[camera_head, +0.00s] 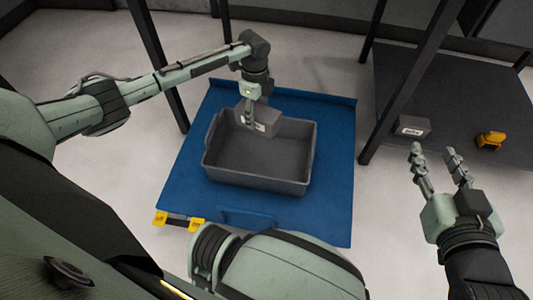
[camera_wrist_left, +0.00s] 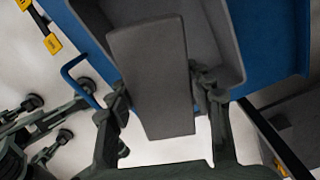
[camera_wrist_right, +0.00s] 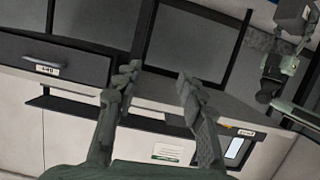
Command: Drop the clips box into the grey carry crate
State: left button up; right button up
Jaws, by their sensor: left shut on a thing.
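A dark grey box with a white label (camera_head: 270,121), which I take to be the clips box, is in my left gripper (camera_head: 249,112). Its label is too small to read. The gripper is shut on it, and the box is over the back part of the grey carry crate (camera_head: 262,179). In the left wrist view the box (camera_wrist_left: 150,65) is between the two fingers, with the crate (camera_wrist_left: 222,40) behind it. The crate looks empty where I see inside. My right gripper (camera_head: 435,155) is open and empty, in front of the dark table at right.
The crate stands on a blue platform (camera_head: 336,150) with yellow-marked corners. The dark table (camera_head: 455,90) at right bears another small labelled grey box (camera_head: 412,126) and a yellow object (camera_head: 491,140). Black posts stand at both sides of the platform.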

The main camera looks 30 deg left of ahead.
pick_arm(q)
notch_tip(320, 180, down, 2)
jog(key=shift+f+b, duration=0.1)
jog(key=shift+b, duration=0.9)
jog(key=shift+f+b, duration=0.8)
jog(key=shift+b, duration=0.1)
jog(key=shift+f, duration=0.1)
pick_arm(e)
jog(key=s+a+r+t+y, duration=0.1)
jog(key=r+t, duration=0.3)
jog(key=r, duration=0.4)
jog(key=s+a+r+t+y, duration=0.1)
jog(key=a+r+t+y, duration=0.2)
jog(key=r+t, duration=0.2)
notch_tip(320, 180, up, 3)
jog(key=shift+s, duration=0.35)
jog(key=shift+a, duration=0.1)
pick_arm(q)
jog(key=o, duration=1.3)
jog(key=shift+o, duration=0.2)
notch_tip(320, 180, up, 12)
jog(key=shift+s, duration=0.1)
